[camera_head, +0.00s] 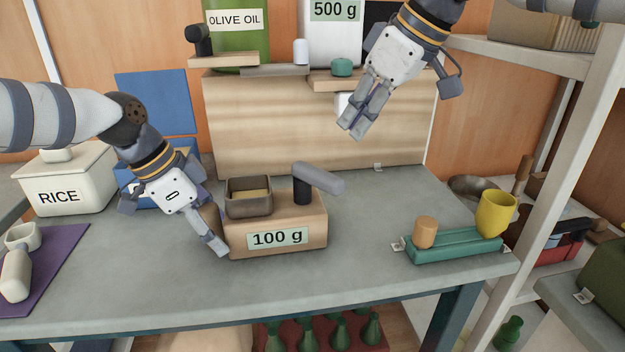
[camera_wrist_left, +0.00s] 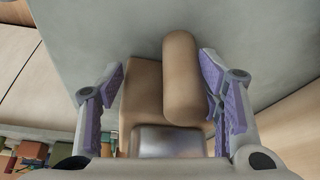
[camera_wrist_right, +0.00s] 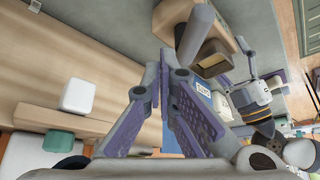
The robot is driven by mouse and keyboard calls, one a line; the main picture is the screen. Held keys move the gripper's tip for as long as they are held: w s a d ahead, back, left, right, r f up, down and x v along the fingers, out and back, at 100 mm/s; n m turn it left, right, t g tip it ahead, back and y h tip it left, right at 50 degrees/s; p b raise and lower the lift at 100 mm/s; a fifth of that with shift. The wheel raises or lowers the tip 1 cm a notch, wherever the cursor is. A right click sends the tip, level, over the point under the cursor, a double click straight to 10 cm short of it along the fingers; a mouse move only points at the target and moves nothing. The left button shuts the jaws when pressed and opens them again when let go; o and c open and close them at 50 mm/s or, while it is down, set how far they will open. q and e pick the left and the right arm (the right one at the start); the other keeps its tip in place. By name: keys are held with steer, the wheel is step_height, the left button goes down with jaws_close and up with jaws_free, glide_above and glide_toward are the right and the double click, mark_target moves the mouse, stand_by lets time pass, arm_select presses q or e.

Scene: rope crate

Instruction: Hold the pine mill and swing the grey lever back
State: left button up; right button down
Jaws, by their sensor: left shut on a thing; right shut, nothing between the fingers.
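The pine mill (camera_head: 275,225) is a pale wooden block with a "100 g" label, standing on the grey table. A dark square hopper (camera_head: 249,197) sits on its left part. The grey lever (camera_head: 318,178) sits on a black post on its right part and points right. My left gripper (camera_head: 222,247) is at the mill's left end, shut on it. In the left wrist view its pads flank the block (camera_wrist_left: 140,95) and a brown rounded handle (camera_wrist_left: 182,80). My right gripper (camera_head: 352,130) is shut and empty, above and right of the lever, apart from it.
A wooden backboard (camera_head: 300,125) with shelves stands behind. A teal tray (camera_head: 455,248) with an orange cylinder (camera_head: 425,232) and yellow cup (camera_head: 496,214) is at right. A rice box (camera_head: 65,180) is at left. The table between mill and tray is clear.

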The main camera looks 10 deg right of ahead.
mark_target(331, 171)
arm_select(q)
steer(key=shift+s+f, duration=0.1)
steer(key=shift+f, duration=0.15)
arm_select(e)
step_height(331, 171, down, 9)
steer(key=shift+w, duration=0.15)
stand_by(1.2)
arm_select(q)
steer(key=shift+r, duration=0.1)
arm_select(e)
steer(key=shift+s+a+r, duration=0.1)
steer(key=shift+s+a, duration=0.5)
steer(key=shift+a, duration=0.25)
steer(key=shift+s+a, duration=0.6)
steer(key=shift+a, duration=0.25)
steer(key=shift+d, duration=0.1)
steer(key=shift+w, duration=0.1)
steer(key=shift+r, duration=1.75)
steer(key=r, duration=0.2)
steer(key=d+r, duration=0.1)
steer(key=shift+w+r, duration=0.25)
